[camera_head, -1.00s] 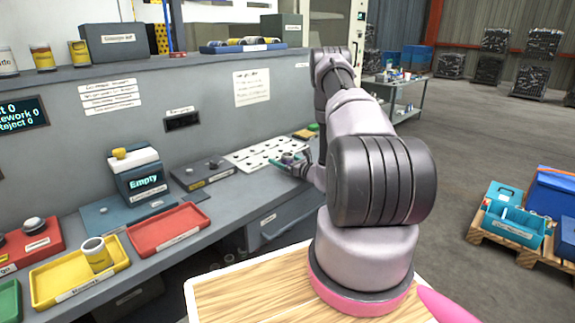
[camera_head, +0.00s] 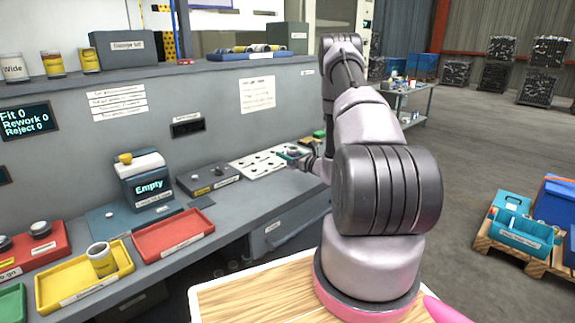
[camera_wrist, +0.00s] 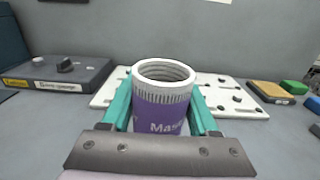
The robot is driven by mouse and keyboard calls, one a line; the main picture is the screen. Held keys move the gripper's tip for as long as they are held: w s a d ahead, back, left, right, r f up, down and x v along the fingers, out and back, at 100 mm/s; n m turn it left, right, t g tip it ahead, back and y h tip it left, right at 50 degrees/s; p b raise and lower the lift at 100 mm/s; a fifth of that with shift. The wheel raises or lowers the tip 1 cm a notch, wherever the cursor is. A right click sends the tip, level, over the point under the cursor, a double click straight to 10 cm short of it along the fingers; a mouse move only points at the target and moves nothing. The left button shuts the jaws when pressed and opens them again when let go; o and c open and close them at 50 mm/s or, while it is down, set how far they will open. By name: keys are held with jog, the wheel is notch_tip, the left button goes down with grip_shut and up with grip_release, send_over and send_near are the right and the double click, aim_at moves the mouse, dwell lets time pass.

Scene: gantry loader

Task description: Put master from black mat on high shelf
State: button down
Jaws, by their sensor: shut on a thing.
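The master is a purple ring-like cylinder (camera_wrist: 160,115) with a white threaded top and a label starting "Mas". In the wrist view it stands upright between the teal fingers of my gripper (camera_head: 289,155), which are shut on it. In the head view my gripper is over the bench by the white pegged board, and the master is hard to make out there. The high shelf (camera_head: 200,69) is the long grey ledge above the back panel.
The shelf bears several cans (camera_head: 53,65), a grey box (camera_head: 124,50) and a blue tray (camera_head: 240,56). On the bench are the white pegged board (camera_head: 262,163), a dark switch box (camera_head: 207,178), a red tray (camera_head: 172,236) and a yellow tray (camera_head: 72,292).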

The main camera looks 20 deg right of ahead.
notch_tip(320, 180, up, 4)
jog(key=s+a+m+t+h, duration=0.1)
jog(key=s+a+m+h, duration=0.15)
jog(key=a, duration=0.45)
jog(key=s+a+m+h, duration=0.1)
jog(key=s+a+h, duration=0.15)
jog(key=a, duration=0.35)
jog(key=s+r+h, duration=0.1)
jog(key=s+r, duration=0.2)
jog(key=s, duration=0.2)
jog(key=shift+a, duration=0.45)
jog(key=shift+s+r+m, duration=0.1)
jog(key=shift+m, duration=0.15)
